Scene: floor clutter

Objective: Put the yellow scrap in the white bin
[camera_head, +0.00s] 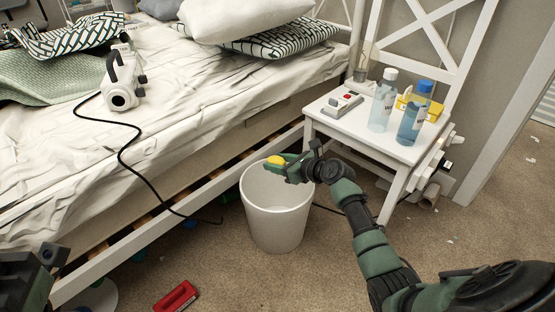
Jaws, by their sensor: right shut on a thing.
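The yellow scrap (275,160) is a small rounded yellow piece between the fingertips of my right gripper (280,163). The right gripper is shut on it and shows above the mouth of the white bin. The white bin (278,222) stands upright on the carpet between the bed and the white chair. Its inner far wall shows, but the bottom is hidden. A dark part of my left arm (28,275) shows at the lower left edge; its fingertips cannot be made out clearly.
The bed (190,110) with a white device (122,90) and its black cord is at the left. A white chair (370,145) holding bottles stands right of the bin. A red object (176,297) lies on the carpet in front. Carpet right of the bin is partly clear.

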